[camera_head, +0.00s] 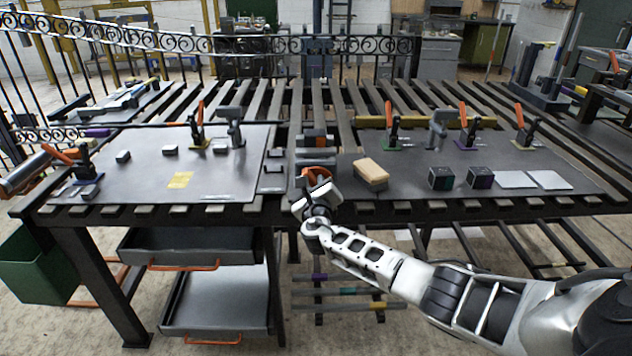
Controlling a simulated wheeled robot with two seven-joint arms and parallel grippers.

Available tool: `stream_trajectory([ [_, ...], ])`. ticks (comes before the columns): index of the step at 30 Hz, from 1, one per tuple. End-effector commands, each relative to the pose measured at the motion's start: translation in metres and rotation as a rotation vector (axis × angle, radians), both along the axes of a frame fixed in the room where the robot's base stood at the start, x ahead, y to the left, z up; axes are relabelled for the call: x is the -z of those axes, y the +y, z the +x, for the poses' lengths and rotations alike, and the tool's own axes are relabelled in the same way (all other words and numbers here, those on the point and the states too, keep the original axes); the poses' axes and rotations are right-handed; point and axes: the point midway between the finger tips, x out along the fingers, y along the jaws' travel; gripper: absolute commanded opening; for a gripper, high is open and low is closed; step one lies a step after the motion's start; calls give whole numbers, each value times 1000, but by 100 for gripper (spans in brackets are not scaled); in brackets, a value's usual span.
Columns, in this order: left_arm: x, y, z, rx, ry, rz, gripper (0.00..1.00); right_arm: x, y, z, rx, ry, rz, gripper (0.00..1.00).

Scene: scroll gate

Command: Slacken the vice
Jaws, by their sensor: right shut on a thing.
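The vice (316,139) sits at the front middle of the slatted workbench, between the two dark plates. It has a grey body. My right gripper (316,181) is at its front, with my right arm reaching in from the lower right. The gripper is shut on an orange part (315,174), which looks like the vice's handle. The fingers and wrist hide most of that part, and the gap between the vice jaws is too small to judge. My left gripper is not in view.
The left plate (235,182) carries orange-handled clamps, small dark blocks and a yellow note (180,180). The right plate (400,200) holds a tan block (370,174), two dark cubes and pale plates. Drawers (200,247) and a green bin (35,268) are below left.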

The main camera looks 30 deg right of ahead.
Motion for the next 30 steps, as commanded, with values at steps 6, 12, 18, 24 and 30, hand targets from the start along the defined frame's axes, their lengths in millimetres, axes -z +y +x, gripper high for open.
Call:
stream_trajectory([
  [6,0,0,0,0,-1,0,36,-3,-2,1,2,-5,-2,0],
  [12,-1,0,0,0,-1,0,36,-3,-2,1,2,-6,-1,38],
  [18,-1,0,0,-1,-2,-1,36,-2,-1,1,0,-3,0,38],
  [24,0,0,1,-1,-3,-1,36,0,4,-6,-1,-3,3,38],
  [30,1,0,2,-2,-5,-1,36,0,19,-31,-3,-3,2,38],
])
